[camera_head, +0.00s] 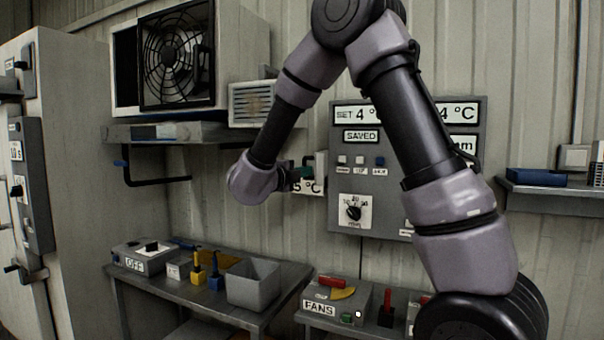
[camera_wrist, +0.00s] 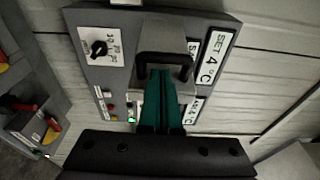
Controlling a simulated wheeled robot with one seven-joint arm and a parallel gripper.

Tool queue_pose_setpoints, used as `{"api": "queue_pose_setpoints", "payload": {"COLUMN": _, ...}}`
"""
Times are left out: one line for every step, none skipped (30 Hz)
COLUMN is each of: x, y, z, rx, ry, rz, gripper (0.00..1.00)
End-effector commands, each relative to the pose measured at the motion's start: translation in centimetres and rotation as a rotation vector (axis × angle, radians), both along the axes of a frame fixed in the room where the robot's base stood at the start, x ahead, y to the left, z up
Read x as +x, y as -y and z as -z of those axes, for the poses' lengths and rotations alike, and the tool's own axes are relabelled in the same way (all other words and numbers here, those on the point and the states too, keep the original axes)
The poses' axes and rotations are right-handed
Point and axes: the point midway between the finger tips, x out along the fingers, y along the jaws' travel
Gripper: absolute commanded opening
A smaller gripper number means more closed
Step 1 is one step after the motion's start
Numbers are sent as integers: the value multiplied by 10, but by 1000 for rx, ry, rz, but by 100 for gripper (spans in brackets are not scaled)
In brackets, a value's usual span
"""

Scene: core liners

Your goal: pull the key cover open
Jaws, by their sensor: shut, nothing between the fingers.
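A grey control panel (camera_head: 350,225) hangs on the wall, partly hidden by my arm; it also shows turned in the wrist view (camera_wrist: 150,22). In the wrist view a black bar-shaped handle (camera_wrist: 166,57) stands out from the panel, with a pale surface under it that may be the key cover. My gripper (camera_wrist: 160,73) has its green fingers together at the handle. I cannot tell whether they touch it. In the head view my gripper (camera_head: 304,178) is beside the panel's left edge, and the handle cannot be made out. Whether the cover is open cannot be told.
The panel carries a dial (camera_head: 353,211), small buttons and temperature displays (camera_head: 357,114). Below stand a bench with a grey bin (camera_head: 253,283) and a fans box (camera_head: 335,301). A fan unit (camera_head: 176,56) is at upper left, a shelf (camera_head: 550,195) at right.

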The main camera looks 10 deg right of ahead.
Motion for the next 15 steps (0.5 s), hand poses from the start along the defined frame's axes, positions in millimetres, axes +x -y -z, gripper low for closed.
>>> {"api": "queue_pose_setpoints", "payload": {"x": 0, "y": 0, "z": 0, "rx": 0, "ry": 0, "rz": 0, "gripper": 0}}
{"api": "queue_pose_setpoints", "payload": {"x": 0, "y": 0, "z": 0, "rx": 0, "ry": 0, "rz": 0, "gripper": 0}}
{"api": "queue_pose_setpoints", "payload": {"x": 0, "y": 0, "z": 0, "rx": 0, "ry": 0, "rz": 0, "gripper": 0}}
{"api": "queue_pose_setpoints", "payload": {"x": 0, "y": 0, "z": 0, "rx": 0, "ry": 0, "rz": 0, "gripper": 0}}
{"api": "queue_pose_setpoints", "payload": {"x": 0, "y": -1, "z": 0, "rx": 0, "ry": 0, "rz": 0, "gripper": 0}}
{"api": "queue_pose_setpoints", "payload": {"x": 1, "y": -2, "z": 0, "rx": 0, "ry": 0, "rz": -1, "gripper": 0}}
{"api": "queue_pose_setpoints", "payload": {"x": 2, "y": -4, "z": 0, "rx": 0, "ry": 0, "rz": -2, "gripper": 0}}
{"api": "queue_pose_setpoints", "payload": {"x": 4, "y": -7, "z": 1, "rx": 0, "ry": 0, "rz": -3, "gripper": 0}}
{"api": "queue_pose_setpoints", "payload": {"x": 7, "y": -12, "z": 1, "rx": 0, "ry": 0, "rz": -3, "gripper": 0}}
{"api": "queue_pose_setpoints", "payload": {"x": 10, "y": -17, "z": 1, "rx": -1, "ry": -1, "rz": -3, "gripper": 0}}
{"api": "queue_pose_setpoints", "payload": {"x": 14, "y": -22, "z": 1, "rx": -1, "ry": -1, "rz": -4, "gripper": 0}}
{"api": "queue_pose_setpoints", "payload": {"x": 19, "y": -29, "z": 1, "rx": -1, "ry": 1, "rz": -3, "gripper": 0}}
{"api": "queue_pose_setpoints", "payload": {"x": 24, "y": -33, "z": 1, "rx": -1, "ry": 1, "rz": -4, "gripper": 0}}
{"api": "queue_pose_setpoints", "payload": {"x": 28, "y": -38, "z": 1, "rx": -1, "ry": 1, "rz": -3, "gripper": 0}}
{"api": "queue_pose_setpoints", "payload": {"x": 33, "y": -42, "z": 1, "rx": -1, "ry": 1, "rz": -3, "gripper": 0}}
